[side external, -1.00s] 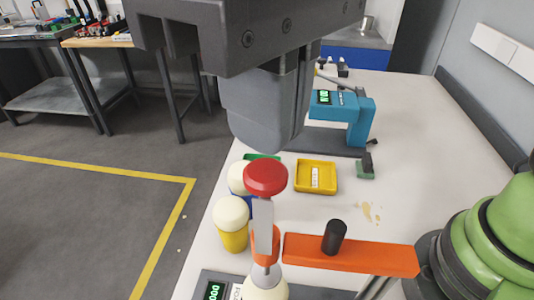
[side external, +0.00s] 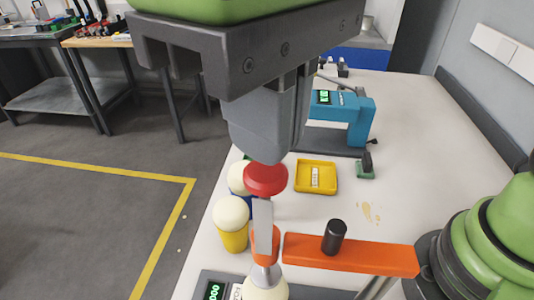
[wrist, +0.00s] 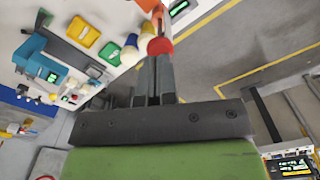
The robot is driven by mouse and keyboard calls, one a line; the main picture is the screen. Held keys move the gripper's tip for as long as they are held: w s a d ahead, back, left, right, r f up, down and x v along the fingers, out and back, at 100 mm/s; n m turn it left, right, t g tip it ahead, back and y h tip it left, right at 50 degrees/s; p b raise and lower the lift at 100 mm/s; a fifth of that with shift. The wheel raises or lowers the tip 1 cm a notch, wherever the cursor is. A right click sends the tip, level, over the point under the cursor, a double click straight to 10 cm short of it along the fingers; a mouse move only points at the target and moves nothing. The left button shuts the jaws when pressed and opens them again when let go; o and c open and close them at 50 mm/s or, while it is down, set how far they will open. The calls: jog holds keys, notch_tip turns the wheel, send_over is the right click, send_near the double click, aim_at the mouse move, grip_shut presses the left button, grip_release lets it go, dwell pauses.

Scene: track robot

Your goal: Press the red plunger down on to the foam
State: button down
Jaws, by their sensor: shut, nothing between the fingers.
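The red plunger (side external: 266,181) is a round knob on top of a flat metal shaft. The shaft runs down through an orange arm (side external: 350,256). Below it, the pale foam (side external: 265,290) shows at the bottom edge of the side view, partly cut off. My gripper (side external: 268,160) is shut and empty, pointing down with its tips at the top of the red knob. I cannot tell whether they touch. In the wrist view the red plunger (wrist: 160,46) is just beyond the closed fingertips (wrist: 155,58), which partly overlap it.
Pale-topped yellow (side external: 233,235) and blue cups stand left of the plunger. A yellow tray (side external: 316,176), a green block (side external: 365,170) and a blue device (side external: 355,115) stand behind. A black knob (side external: 335,236) rises from the orange arm. The table's right side is mostly clear.

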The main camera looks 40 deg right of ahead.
aim_at(265, 170)
jog(key=shift+f, duration=2.75)
jog(key=shift+r, duration=4.6)
jog(key=shift+d, duration=0.1)
jog(key=w+d+m+t+y, duration=0.2)
jog(key=d+m+t+y, duration=0.1)
jog(key=d, duration=1.2)
jog(key=s+d+f+m+t+h, duration=0.1)
jog(key=s+d+f+m+t, duration=0.3)
jog(key=d, duration=0.4)
jog(key=shift+d, duration=0.15)
